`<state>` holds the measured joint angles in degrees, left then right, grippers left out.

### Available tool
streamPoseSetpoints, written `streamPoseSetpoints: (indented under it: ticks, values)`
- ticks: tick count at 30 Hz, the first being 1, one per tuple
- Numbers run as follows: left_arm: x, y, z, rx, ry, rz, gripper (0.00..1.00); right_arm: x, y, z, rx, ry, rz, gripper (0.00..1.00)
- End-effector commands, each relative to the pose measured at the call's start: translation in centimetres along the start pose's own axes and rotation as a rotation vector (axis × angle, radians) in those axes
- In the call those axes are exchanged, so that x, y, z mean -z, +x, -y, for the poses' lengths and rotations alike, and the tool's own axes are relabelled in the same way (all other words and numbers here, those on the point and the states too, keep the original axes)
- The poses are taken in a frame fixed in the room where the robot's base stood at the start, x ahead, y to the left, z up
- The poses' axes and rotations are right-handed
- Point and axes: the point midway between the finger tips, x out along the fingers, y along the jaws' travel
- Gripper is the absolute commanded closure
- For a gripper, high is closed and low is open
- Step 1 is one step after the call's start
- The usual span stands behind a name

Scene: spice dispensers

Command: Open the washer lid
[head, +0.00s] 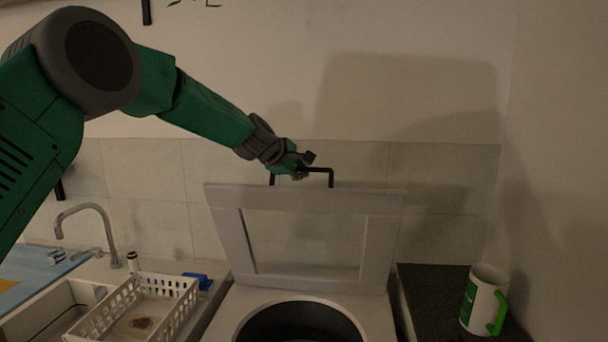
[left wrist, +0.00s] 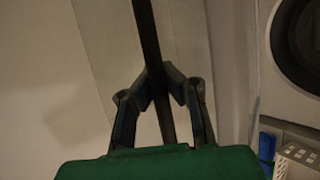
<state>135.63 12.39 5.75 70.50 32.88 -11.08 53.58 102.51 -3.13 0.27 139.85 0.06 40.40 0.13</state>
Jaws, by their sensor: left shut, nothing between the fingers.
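The washer lid (head: 305,200) is a grey framed panel that stands raised, nearly upright, behind the washer's round dark opening (head: 300,322). A black handle (head: 331,178) sits on the lid's top edge. My left gripper (head: 303,165) is at the handle and hides part of it. In the left wrist view my left gripper's fingers (left wrist: 160,82) are shut with nothing held, and the dark handle bar (left wrist: 145,30) runs past the fingertips. Contact between them cannot be told. The round opening also shows in the left wrist view (left wrist: 305,45). My right gripper is out of view.
A white dish rack (head: 150,300) and a sink with a curved faucet (head: 95,210) are left of the washer. A white and green mug (head: 478,300) stands on the dark counter (head: 425,285) at right. The tiled wall is close behind the lid.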

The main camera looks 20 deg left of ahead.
Motion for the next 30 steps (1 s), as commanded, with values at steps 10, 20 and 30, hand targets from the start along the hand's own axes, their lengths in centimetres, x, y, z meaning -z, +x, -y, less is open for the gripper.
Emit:
streamPoseSetpoints:
  ticks: [10,20,30]
  values:
    - [0.0,-0.1,-0.5,-0.01,-0.001,-0.001,0.68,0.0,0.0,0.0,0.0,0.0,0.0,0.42]
    - [0.1,-0.6,-0.4,-0.005,-0.002,-0.001,0.68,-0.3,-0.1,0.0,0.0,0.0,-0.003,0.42]
    - [0.1,-7.7,-0.3,-0.009,-0.001,0.0,0.68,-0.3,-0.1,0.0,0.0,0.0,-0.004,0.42]
